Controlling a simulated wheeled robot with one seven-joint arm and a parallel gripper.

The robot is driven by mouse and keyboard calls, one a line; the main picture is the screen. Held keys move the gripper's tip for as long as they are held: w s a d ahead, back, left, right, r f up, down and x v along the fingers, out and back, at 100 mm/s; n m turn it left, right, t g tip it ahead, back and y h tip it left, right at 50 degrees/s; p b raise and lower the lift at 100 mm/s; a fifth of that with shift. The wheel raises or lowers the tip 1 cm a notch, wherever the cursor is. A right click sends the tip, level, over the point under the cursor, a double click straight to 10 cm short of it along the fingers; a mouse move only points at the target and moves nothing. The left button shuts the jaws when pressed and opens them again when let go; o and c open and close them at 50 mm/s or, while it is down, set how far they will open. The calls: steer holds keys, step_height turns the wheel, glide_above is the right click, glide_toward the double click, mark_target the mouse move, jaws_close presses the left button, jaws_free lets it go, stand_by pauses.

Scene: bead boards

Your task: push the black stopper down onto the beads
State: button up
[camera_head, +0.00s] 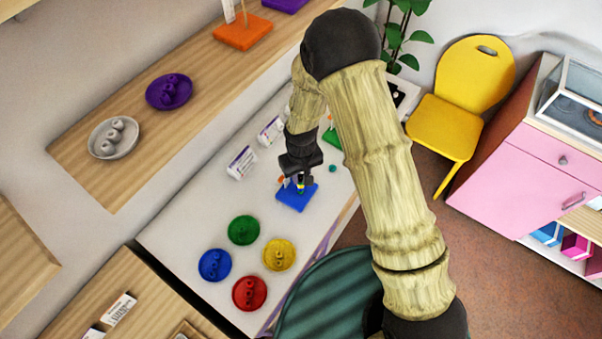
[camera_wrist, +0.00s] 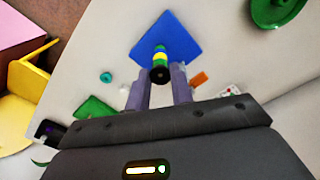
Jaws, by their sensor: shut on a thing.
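The blue board (camera_head: 296,197) lies on the white table under my gripper (camera_head: 298,179). It also shows in the wrist view (camera_wrist: 188,46). Green and yellow beads (camera_wrist: 160,58) are stacked over the board, on a post that is mostly hidden. The black stopper (camera_wrist: 160,75) is at the top of the stack, nearest the wrist camera. My gripper's fingers (camera_wrist: 159,80) are on either side of the stopper and shut on it. In the head view my gripper hides the stopper. I cannot tell whether the stopper touches the top bead.
Green (camera_head: 243,230), blue (camera_head: 215,265), yellow (camera_head: 279,254) and red (camera_head: 249,293) dishes of beads stand in front. A green board (camera_head: 331,138), a small teal piece (camera_head: 333,168) and white containers (camera_head: 241,163) are nearby. A small orange piece (camera_wrist: 199,79) lies beside the blue board.

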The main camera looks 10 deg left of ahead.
steer(key=shift+f, duration=0.2)
stand_by(0.3)
stand_by(0.3)
steer(key=o, duration=1)
steer(key=shift+r, duration=0.2)
step_height(320, 180, up, 17)
steer(key=b, duration=0.4)
